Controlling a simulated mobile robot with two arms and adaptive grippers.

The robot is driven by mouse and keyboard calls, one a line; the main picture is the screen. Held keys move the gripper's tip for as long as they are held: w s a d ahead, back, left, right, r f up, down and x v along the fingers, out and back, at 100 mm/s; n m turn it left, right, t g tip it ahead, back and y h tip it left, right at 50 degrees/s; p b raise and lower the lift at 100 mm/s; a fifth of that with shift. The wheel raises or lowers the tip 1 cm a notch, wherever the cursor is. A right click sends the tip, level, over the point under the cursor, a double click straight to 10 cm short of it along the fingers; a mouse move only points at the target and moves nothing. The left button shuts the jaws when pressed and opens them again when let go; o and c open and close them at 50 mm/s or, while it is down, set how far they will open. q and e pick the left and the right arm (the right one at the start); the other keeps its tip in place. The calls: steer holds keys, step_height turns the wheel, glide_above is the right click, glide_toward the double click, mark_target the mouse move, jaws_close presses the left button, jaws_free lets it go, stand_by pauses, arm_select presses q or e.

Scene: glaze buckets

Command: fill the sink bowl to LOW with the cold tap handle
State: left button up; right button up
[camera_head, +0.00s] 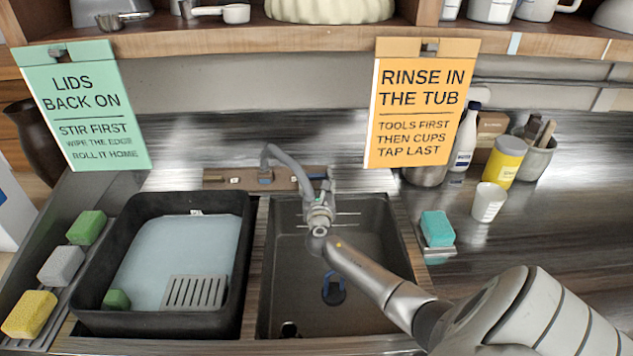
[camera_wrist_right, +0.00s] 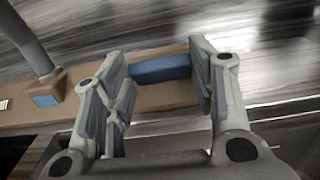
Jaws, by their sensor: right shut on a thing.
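The sink bowl (camera_head: 375,270) is a dark grey basin in the counter. Thin pale lines show on its back wall, with no readable label. I see no clear water surface in it. The grey tap spout (camera_head: 285,158) rises from a wooden strip behind the bowl and passes behind my right gripper (camera_head: 318,195). In the right wrist view, the blue cold tap handle (camera_wrist_right: 160,69) lies between the fingers of my right gripper (camera_wrist_right: 162,80), which is shut on it. The gripper hides most of this handle in the head view. My left gripper is not in view.
A black tub (camera_head: 92,270) of pale water, with a grey slotted rack (camera_head: 195,292), stands left of the bowl. Sponges lie at far left. A teal sponge (camera_head: 437,228), a white cup (camera_head: 488,202) and bottles stand right. An orange sign (camera_head: 420,105) hangs above.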

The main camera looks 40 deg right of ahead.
steer(key=shift+y, duration=0.3)
steer(key=n+t+y, duration=0.1)
steer(key=n, duration=0.1)
steer(key=n+y, duration=0.1)
steer(key=shift+s+d+n+t+p, duration=0.15)
steer(key=shift+d+n+t+p, duration=0.15)
steer(key=shift+n+t, duration=0.1)
steer(key=n+y, duration=0.1)
steer(key=n+t+y+b, duration=0.1)
steer(key=n+y, duration=0.1)
steer(key=shift+s+d+f+n+y, duration=0.1)
steer(key=shift+d+n+y, duration=0.1)
steer(key=shift+n+y, duration=0.1)
steer(key=n+y+b, duration=0.3)
steer(key=shift+d+n+b, duration=0.15)
steer(key=shift+n+b, duration=0.2)
steer(key=shift+n, duration=0.05)
steer(key=shift+d+n+y+b, duration=0.1)
steer(key=shift+n+y+b, duration=0.65)
steer(key=shift+b, duration=0.2)
steer(key=shift+r+n+g+y+b, duration=0.25)
steer(key=shift+g+y+b, duration=0.05)
steer(key=shift+y, duration=0.05)
steer(key=o, duration=1)
